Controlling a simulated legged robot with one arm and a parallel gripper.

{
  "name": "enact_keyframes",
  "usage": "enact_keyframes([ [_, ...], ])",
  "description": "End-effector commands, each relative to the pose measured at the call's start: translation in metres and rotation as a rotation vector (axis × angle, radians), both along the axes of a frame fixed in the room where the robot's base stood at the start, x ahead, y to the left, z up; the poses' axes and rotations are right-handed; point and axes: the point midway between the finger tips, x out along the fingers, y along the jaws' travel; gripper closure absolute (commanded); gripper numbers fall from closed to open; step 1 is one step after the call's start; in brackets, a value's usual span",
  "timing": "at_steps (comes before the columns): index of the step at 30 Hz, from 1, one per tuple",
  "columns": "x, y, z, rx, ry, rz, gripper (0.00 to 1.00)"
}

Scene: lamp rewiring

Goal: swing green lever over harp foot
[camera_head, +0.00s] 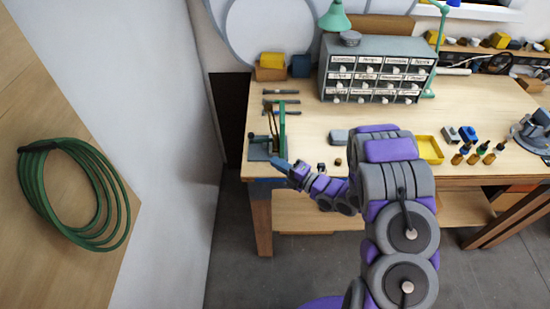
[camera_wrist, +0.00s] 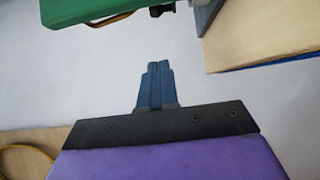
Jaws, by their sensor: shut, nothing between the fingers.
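The green lever (camera_head: 282,122) stands upright in the head view, at the near left corner of the workbench. It rises from a dark fixture (camera_head: 258,147). A green part (camera_wrist: 85,10) with a dark underside crosses the top left of the wrist view; I cannot tell whether it is the lever. I cannot make out the harp foot clearly.
The workbench (camera_head: 305,118) has clear wood right of the fixture. Dark tools (camera_head: 281,91) lie behind the lever. A grey drawer cabinet (camera_head: 375,70) stands at the back, a yellow tray (camera_head: 430,150) at the right. A white wall (camera_head: 170,120) rises left of the bench.

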Motion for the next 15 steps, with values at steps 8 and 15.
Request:
enact_keyframes([
  [8, 0.026, 0.036, 0.0, 0.0, 0.001, 0.003, 1.0],
  [15, 0.051, 0.066, 0.0, -0.001, -0.001, 0.002, 1.0],
])
